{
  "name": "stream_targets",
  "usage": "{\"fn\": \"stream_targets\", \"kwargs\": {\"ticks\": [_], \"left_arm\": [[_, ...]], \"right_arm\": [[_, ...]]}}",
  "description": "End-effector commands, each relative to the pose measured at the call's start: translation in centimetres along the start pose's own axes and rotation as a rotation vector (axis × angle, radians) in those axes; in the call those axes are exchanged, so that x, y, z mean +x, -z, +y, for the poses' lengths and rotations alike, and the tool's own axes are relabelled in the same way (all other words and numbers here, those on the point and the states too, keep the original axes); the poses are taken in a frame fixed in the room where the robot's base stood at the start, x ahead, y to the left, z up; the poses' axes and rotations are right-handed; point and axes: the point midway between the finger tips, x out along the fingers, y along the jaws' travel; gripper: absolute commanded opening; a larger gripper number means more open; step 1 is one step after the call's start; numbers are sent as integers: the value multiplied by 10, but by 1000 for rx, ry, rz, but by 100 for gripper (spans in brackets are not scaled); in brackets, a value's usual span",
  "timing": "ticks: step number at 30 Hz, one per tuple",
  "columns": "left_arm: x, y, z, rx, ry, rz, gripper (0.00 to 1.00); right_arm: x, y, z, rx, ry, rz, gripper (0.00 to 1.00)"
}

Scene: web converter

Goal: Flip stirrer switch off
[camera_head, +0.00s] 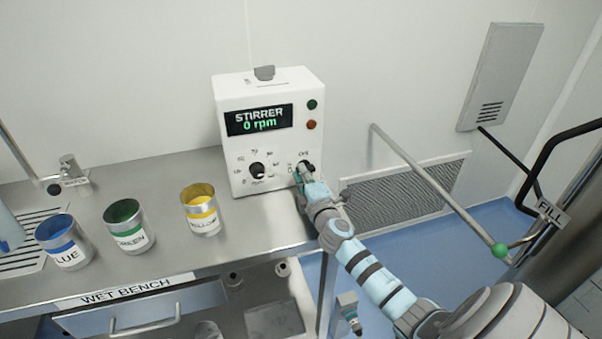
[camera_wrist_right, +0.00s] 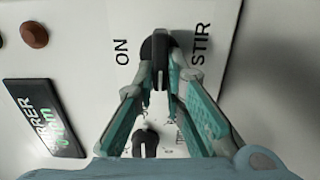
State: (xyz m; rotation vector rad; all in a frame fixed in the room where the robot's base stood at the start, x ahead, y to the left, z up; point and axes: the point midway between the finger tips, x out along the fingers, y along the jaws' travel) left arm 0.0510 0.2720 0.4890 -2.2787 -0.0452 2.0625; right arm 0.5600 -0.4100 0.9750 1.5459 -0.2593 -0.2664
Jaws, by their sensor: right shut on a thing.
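The white stirrer box (camera_head: 290,130) stands on the bench against the wall. Its display (camera_head: 259,119) reads "STIRRER 0 rpm". The black stirrer switch (camera_head: 308,167) is at the lower right of its front, by an "ON" label. My right gripper (camera_head: 301,174) reaches it from the lower right. In the right wrist view, the fingertips (camera_wrist_right: 164,75) are closed around the black switch (camera_wrist_right: 158,47), between the words "ON" and "STIR". The fingers hide part of the switch. My left gripper cannot be made out.
A black dial (camera_head: 257,170) sits left of the switch. Blue (camera_head: 66,243), green (camera_head: 130,228) and yellow (camera_head: 201,211) cans stand on the wet bench. A metal rail (camera_head: 430,180) with a green ball end juts out at right. A pale blue thing at the left edge is unclear.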

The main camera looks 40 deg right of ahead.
Motion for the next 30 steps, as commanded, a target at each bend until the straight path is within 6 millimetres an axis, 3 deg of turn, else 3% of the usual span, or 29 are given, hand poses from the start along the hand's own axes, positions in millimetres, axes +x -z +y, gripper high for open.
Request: {"fn": "stream_targets", "kwargs": {"ticks": [11, 12, 15, 25, 30], "left_arm": [[0, 0, 0, 0, 0, 0, 0], [0, 0, 0, 0, 0, 0, 0], [0, 0, 0, 0, 0, 0, 0], [-1, 0, 0, 1, 5, -1, 0], [-1, 0, 1, 0, 5, 0, 0]], "right_arm": [[1, 0, 5, -13, -10, 0, 0], [1, 0, 6, -13, -11, 0, 14], [1, 0, 5, -12, -10, 0, 30], [-1, 0, 2, -9, -5, 1, 31], [-30, 1, 1, -10, -3, 2, 31]]}}
